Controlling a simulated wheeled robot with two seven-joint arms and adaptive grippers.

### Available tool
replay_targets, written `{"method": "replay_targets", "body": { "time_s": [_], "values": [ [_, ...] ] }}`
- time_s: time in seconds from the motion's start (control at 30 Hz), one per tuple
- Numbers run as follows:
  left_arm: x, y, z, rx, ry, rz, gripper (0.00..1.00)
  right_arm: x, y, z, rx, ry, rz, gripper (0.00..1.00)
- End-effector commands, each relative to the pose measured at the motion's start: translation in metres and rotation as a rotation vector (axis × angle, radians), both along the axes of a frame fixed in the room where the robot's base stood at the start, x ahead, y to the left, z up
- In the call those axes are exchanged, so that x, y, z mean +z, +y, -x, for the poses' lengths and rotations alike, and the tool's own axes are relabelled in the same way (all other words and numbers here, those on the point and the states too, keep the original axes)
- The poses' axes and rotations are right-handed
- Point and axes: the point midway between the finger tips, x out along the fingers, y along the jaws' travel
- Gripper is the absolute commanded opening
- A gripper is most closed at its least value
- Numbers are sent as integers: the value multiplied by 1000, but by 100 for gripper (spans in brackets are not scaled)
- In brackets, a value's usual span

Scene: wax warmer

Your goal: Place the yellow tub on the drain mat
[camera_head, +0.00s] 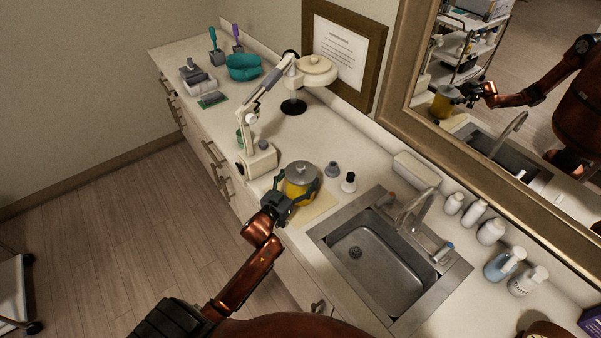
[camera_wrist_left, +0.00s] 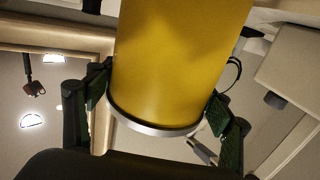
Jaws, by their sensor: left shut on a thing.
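The yellow tub (camera_head: 299,188) has a grey lid and stands upright on the counter left of the sink. My left gripper (camera_head: 291,192) is shut on it, with a finger on each side. In the left wrist view the tub (camera_wrist_left: 180,65) fills the middle, between the fingers of the left gripper (camera_wrist_left: 162,105). The drain mat, a flat beige sheet (camera_head: 318,209), shows at the counter below and right of the tub. I cannot tell whether the tub's base touches it. My right gripper is not in view.
The steel sink (camera_head: 375,262) with its faucet (camera_head: 416,208) is right of the mat. A white lamp arm (camera_head: 262,105) is to the left. White bottles (camera_head: 473,211) line the mirror wall.

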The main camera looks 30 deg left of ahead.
Motion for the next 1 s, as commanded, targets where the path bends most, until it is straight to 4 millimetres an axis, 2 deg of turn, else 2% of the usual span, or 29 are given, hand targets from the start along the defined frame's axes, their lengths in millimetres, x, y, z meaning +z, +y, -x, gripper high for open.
{"method": "replay_targets", "body": {
  "time_s": [0.37,0.4,0.63,1.0],
  "values": [
    [3,-1,-1,-3,-13,-2,16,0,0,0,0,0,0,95],
    [-3,0,0,-1,-2,0,76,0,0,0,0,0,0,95],
    [-2,0,0,-1,-2,0,92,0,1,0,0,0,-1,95],
    [-1,0,3,0,-1,0,92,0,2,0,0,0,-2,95]
  ]
}}
